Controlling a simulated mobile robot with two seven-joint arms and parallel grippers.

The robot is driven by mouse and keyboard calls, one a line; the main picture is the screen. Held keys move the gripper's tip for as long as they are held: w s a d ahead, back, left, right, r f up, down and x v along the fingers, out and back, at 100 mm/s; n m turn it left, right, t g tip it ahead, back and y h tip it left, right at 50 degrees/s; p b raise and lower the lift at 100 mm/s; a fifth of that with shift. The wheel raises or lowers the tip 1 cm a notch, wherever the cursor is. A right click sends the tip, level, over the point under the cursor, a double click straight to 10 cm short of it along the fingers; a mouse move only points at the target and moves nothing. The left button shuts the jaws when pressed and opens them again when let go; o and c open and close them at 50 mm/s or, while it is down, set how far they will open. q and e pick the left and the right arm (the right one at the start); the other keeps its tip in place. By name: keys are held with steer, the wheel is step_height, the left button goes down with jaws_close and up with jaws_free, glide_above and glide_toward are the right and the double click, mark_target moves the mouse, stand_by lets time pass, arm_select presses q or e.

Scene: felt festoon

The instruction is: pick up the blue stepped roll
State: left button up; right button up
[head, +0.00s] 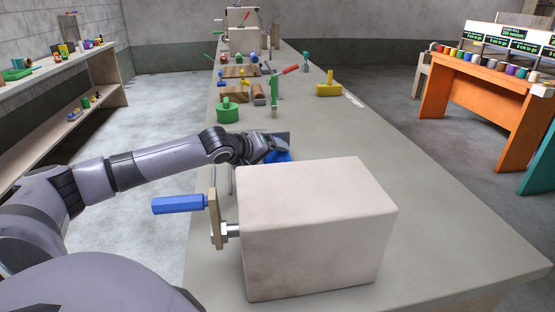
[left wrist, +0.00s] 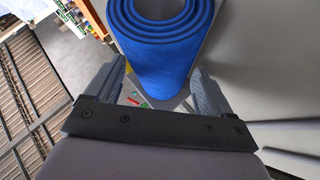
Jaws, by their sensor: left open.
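The blue stepped roll (left wrist: 165,50) fills the upper middle of the left wrist view, its coiled end showing stepped rings. In the head view only a small part of the blue roll (head: 284,156) shows, behind the pale box and largely covered by my left gripper (head: 268,150). In the left wrist view my left gripper (left wrist: 160,80) is open, with one finger on each side of the roll. A gap shows beside the lower part of the roll; whether either finger touches it I cannot tell. My right gripper is not in view.
A large pale box (head: 315,225) with a blue-handled crank (head: 180,204) stands on the grey bench (head: 440,230) just in front of the roll. Behind are a green round item (head: 228,113), a green stand with a red lever (head: 275,92) and a yellow block (head: 329,89). The bench's right side is clear.

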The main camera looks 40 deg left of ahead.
arm_select(q)
steer(key=shift+w, duration=0.15)
steer(key=c, duration=1.1)
steer(key=shift+r, duration=0.1)
